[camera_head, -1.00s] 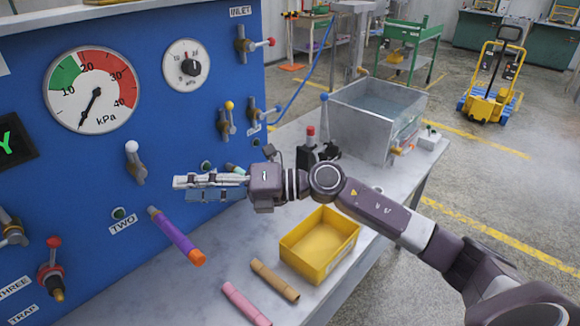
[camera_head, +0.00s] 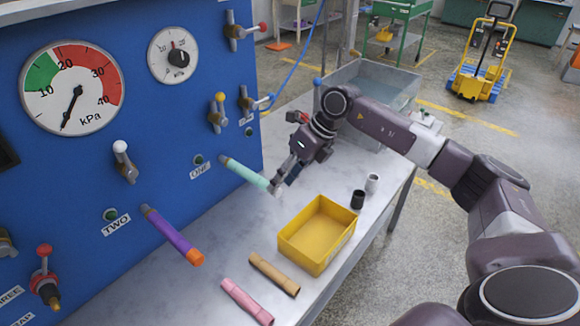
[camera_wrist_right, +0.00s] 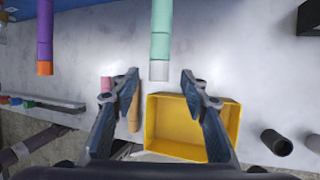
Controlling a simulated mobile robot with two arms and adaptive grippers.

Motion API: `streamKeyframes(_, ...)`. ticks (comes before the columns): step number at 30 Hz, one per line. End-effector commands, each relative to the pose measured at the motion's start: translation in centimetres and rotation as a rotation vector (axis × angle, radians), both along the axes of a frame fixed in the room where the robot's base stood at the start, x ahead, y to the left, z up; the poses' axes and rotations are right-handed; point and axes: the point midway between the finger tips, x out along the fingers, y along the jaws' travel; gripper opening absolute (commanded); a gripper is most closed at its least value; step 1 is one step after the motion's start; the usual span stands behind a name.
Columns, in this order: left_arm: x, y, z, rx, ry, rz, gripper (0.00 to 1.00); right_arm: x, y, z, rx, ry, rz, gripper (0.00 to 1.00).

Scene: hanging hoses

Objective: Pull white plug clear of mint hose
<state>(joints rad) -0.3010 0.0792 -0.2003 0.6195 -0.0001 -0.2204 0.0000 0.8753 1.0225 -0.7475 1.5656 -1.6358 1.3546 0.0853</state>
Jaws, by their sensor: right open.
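The mint hose (camera_head: 245,172) sticks out from the blue panel at the label ONE, slanting down to the right. The white plug (camera_wrist_right: 159,70) sits in its free end in the right wrist view; in the head view the plug (camera_head: 273,188) is small beside my fingers. My right gripper (camera_head: 282,180) is at the hose's free end. In the wrist view the right gripper (camera_wrist_right: 160,78) is open, with its fingers apart on either side of the plug's end and nothing held between them. My left gripper is not in view.
A yellow bin (camera_head: 318,234) stands on the bench below the hose end. A purple hose with an orange end (camera_head: 172,235) hangs to the left. Pink (camera_head: 247,302) and tan (camera_head: 274,274) tubes lie in front. Black (camera_head: 358,199) and white (camera_head: 372,183) cylinders stand right.

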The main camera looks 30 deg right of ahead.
Motion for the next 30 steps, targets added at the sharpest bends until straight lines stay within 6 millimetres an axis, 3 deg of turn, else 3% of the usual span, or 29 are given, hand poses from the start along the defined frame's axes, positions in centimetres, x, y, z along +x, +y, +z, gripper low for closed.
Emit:
streamKeyframes(7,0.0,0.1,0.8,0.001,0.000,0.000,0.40,0.6,1.0,-2.0,0.002,0.000,0.000,0.41)
streamKeyframes(16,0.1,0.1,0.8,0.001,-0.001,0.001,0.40,0.7,1.1,-2.2,0.002,-0.001,0.000,0.41)
streamKeyframes(27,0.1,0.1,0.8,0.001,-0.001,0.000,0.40,0.7,1.1,-2.2,0.002,-0.001,0.000,0.00)
streamKeyframes(30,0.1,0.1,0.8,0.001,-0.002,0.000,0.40,0.7,1.1,-2.2,0.002,-0.001,0.000,0.00)
